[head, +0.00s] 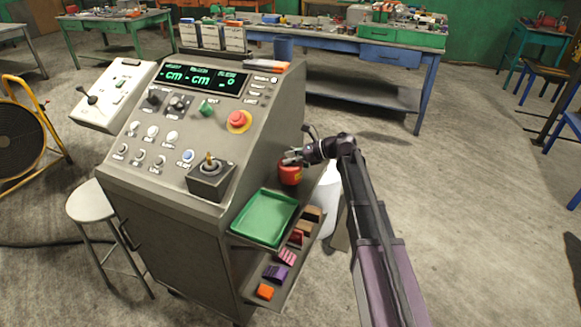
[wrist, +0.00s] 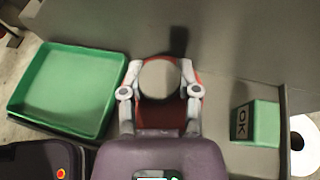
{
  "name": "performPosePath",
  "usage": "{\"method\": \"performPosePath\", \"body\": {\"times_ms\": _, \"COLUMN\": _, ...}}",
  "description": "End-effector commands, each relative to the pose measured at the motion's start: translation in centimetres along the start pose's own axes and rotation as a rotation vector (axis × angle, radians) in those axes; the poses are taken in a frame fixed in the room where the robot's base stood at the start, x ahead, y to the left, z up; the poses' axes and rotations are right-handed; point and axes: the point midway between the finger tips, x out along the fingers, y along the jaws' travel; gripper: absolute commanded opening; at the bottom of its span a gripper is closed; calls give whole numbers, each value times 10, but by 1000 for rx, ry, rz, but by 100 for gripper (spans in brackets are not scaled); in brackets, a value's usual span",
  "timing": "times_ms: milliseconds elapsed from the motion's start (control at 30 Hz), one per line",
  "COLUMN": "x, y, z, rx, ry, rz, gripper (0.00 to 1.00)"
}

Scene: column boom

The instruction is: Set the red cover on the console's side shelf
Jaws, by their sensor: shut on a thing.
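The red cover (head: 290,174) is a short red cylinder beside the console's right flank, at the far end of the side shelf (head: 276,248). My gripper (head: 292,158) is shut on it from above. In the wrist view the red cover (wrist: 167,115) shows between both fingers of my gripper (wrist: 160,85), with a pale round area in its middle. The side shelf (wrist: 218,150) lies beneath it; I cannot tell whether the cover touches it. The console (head: 180,150) stands upright at left centre.
A green tray (head: 265,217) lies on the shelf's near part; it also shows in the wrist view (wrist: 65,85). A green OK block (wrist: 258,122) is on the right there. Several small blocks (head: 277,272) lie lower, beside the tray. A white cylinder (head: 328,200) stands behind.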

Motion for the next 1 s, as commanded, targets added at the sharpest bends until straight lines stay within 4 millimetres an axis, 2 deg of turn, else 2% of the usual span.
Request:
{"method": "performPosePath", "body": {"times_ms": 267, "x": 1, "y": 0, "z": -2, "rx": 0, "ry": -1, "rz": 1, "gripper": 0}}
{"method": "performPosePath", "body": {"times_ms": 700, "x": 13, "y": 0, "z": -30, "rx": -1, "ry": -1, "rz": 2, "gripper": 0}}
{"method": "performPosePath", "body": {"times_ms": 1000, "x": 14, "y": 1, "z": -32, "rx": -1, "ry": -1, "rz": 2, "gripper": 0}}
